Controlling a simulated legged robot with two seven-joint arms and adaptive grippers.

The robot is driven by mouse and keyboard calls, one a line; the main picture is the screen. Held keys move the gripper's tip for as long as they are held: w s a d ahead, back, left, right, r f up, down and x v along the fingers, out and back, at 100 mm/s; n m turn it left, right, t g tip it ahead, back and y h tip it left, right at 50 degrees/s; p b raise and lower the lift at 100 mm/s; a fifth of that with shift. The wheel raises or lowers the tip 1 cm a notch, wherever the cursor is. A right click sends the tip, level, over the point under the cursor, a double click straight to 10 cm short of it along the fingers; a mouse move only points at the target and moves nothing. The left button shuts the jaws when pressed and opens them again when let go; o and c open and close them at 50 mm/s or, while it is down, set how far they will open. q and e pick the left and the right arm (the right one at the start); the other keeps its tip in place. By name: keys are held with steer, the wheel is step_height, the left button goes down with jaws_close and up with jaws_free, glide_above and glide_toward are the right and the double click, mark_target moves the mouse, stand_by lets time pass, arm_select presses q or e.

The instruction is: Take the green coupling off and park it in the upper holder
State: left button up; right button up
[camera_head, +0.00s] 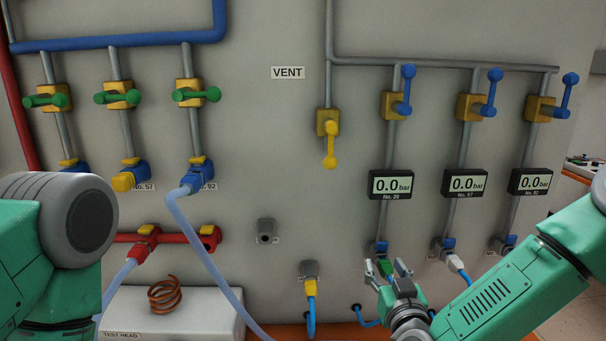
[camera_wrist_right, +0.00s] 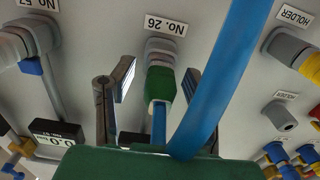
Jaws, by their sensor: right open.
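The green coupling (camera_head: 385,267) sits on the No. 26 port at the foot of the pipe below the left gauge. In the right wrist view the green coupling (camera_wrist_right: 160,84) is on its grey socket, with a blue hose from its end. My right gripper (camera_head: 387,272) is open, with one finger on each side of the coupling and gaps visible in the right wrist view. The upper holder (camera_head: 266,231) is a grey, empty socket on the panel; it also shows in the right wrist view (camera_wrist_right: 280,116). My left gripper is out of view.
The lower holder (camera_head: 309,269) carries a yellow coupling (camera_head: 311,287) with a blue hose. A grey-white coupling (camera_head: 456,262) is on the port to the right. A thick blue hose (camera_wrist_right: 213,75) crosses close to the right finger in the wrist view. A pale hose (camera_head: 207,244) hangs left of the upper holder.

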mark_target(389, 278)
jaws_close()
steer(key=shift+s, duration=0.1)
steer(key=shift+s+d+p, duration=0.1)
steer(key=shift+s+p, duration=0.65)
steer(key=shift+s, duration=2.2)
steer(key=shift+r, duration=0.1)
